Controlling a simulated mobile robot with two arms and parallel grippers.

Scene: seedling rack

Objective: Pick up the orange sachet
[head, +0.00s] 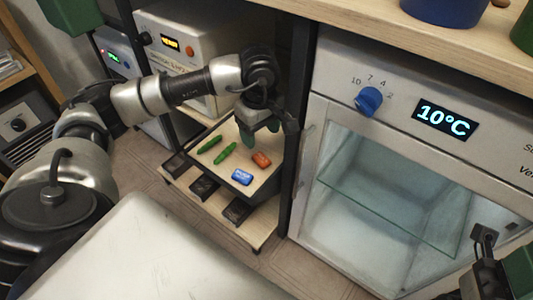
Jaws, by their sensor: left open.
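The orange sachet (261,160) is a small orange-red packet lying on a light wooden tray (262,184) on the low rack shelf. My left gripper (266,129) is open, with its dark fingers pointing down just above and behind the sachet in the head view. The fingers look apart from the sachet, and nothing shows between them. My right gripper (485,238) is at the lower right edge, in front of the glass-fronted cabinet, far from the sachet. Its jaw state is not clear.
A blue sachet (242,177) and two green items (225,151) share the tray. Small black trays (204,187) sit around it on the shelf. A dark rack post (296,110) and the cooling cabinet (330,110) stand close on the right.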

